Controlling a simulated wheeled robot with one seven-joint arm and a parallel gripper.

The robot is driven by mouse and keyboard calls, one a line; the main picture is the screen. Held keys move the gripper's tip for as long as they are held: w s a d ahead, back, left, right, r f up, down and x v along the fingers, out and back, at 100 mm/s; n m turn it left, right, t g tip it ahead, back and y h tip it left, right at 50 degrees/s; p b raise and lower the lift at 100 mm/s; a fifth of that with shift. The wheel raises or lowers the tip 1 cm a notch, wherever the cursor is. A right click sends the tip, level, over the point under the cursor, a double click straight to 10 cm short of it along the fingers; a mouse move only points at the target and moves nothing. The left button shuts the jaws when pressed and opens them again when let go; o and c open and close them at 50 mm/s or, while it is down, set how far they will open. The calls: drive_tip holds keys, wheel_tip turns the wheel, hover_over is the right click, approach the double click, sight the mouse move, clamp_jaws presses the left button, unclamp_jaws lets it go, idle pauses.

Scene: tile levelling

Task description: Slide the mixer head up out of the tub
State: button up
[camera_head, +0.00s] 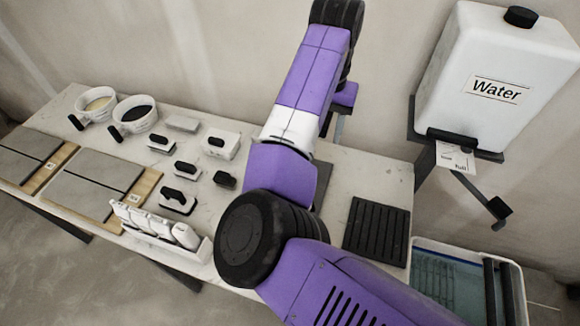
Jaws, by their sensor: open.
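I cannot make out the mixer head or its tub for certain; my arm covers the middle of the bench. A thin grey upright (339,128) shows just right of my arm, with a dark flat piece (323,184) below it on the bench; I cannot tell whether they belong to the mixer. My gripper is not in view; my purple arm rises to the top edge and its far end is hidden.
The pale bench (374,172) carries two round bowls (134,128), several small black-handled blocks, grey tiles (97,184), a white rack (165,235) and a black ribbed mat (377,229). A white water tank (490,62) hangs at right above a blue-lined bin (440,285).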

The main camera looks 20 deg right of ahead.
drive_tip(key=shift+r, duration=0.15)
drive_tip(key=shift+r, duration=3.4)
